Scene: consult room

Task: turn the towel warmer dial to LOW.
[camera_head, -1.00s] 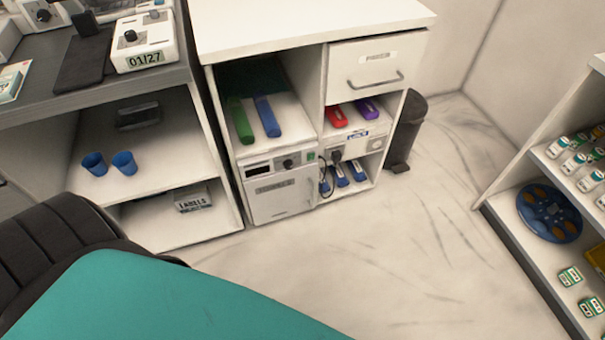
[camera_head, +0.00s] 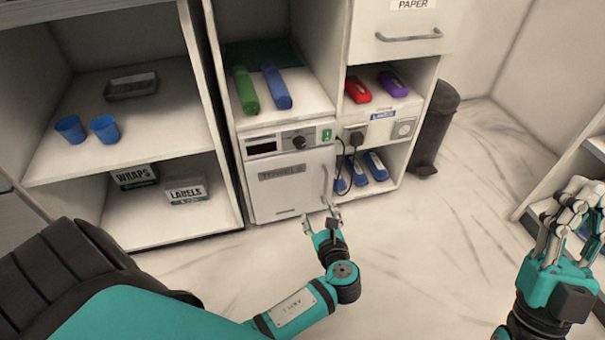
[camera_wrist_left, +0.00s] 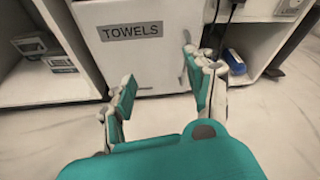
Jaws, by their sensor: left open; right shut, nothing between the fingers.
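The towel warmer (camera_head: 290,185) is a white box in the lower left of the cabinet, its door labelled TOWELS. Its dark dial (camera_head: 299,142) sits on the control strip above the door, left of a green switch (camera_head: 326,135). The dial's marks are too small to read. My left gripper (camera_head: 322,222) is open and empty, low in front of the door's bottom right. In the left wrist view the door (camera_wrist_left: 135,65) shows beyond the open fingers; the dial is out of that view. My right gripper (camera_head: 575,205) is shut and empty at the far right, away from the warmer.
A black plug and cord (camera_head: 355,140) hang right of the warmer. Green and blue rolls (camera_head: 272,85) lie on the shelf above it. A bin (camera_head: 437,125) stands right of the cabinet. Blue cups (camera_head: 104,128) sit on the left shelf. The floor before the cabinet is clear.

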